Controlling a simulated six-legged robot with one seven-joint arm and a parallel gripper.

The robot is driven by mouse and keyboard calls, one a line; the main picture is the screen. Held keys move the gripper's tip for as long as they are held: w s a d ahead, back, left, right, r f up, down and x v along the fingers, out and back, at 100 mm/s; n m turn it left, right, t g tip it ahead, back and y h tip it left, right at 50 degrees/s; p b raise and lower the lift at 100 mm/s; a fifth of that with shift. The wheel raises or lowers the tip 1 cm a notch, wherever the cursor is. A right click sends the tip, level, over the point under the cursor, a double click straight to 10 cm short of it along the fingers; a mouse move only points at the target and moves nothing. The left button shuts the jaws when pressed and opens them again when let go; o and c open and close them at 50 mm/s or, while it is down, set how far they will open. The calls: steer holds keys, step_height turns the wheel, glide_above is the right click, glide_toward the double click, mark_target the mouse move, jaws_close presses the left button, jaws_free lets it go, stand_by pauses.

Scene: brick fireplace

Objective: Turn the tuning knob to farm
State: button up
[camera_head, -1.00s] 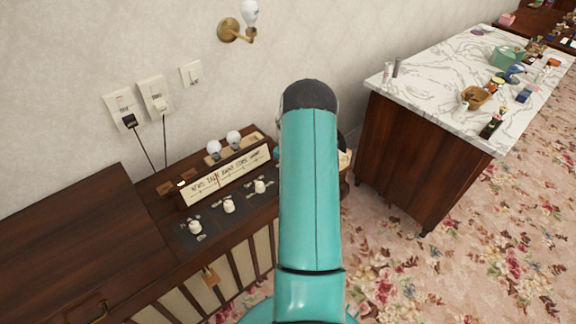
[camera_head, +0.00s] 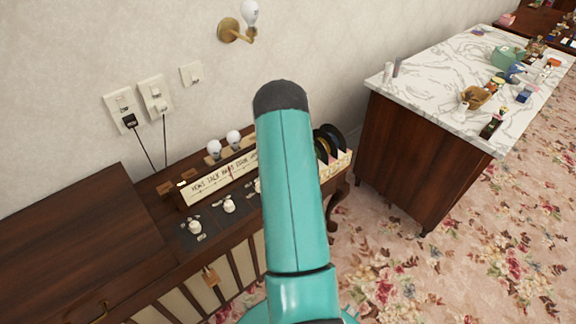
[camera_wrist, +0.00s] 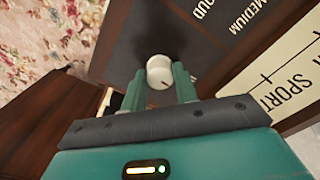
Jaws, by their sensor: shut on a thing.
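The radio's long pale dial strip (camera_head: 208,184) in the head view carries several words; NEWS and TALK read first, the rest is too small to read surely. A red needle (camera_head: 231,172) stands near the third word. In the wrist view, my gripper (camera_wrist: 157,86) has its two green fingers shut on a white round knob (camera_wrist: 160,68), one on each side. The dial's SPORT end (camera_wrist: 285,85) shows to the right of it. In the head view my arm hides the gripper and the held knob.
Other white knobs (camera_head: 195,227) (camera_head: 229,206) sit on the dark panel. Two bulbs (camera_head: 233,137) stand behind the dial. Black records (camera_head: 330,140) are in a box at the cabinet's right end. A marble-topped counter (camera_head: 440,75) with small items stands right.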

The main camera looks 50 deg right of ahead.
steer(key=m, duration=0.5)
steer(key=shift+w+m, duration=0.1)
steer(key=shift+m, duration=0.2)
steer(key=m, duration=0.4)
steer(key=shift+m, duration=0.4)
steer(key=o, duration=1)
steer(key=shift+r, duration=0.1)
step_height(320, 180, up, 14)
steer(key=shift+f, duration=0.15)
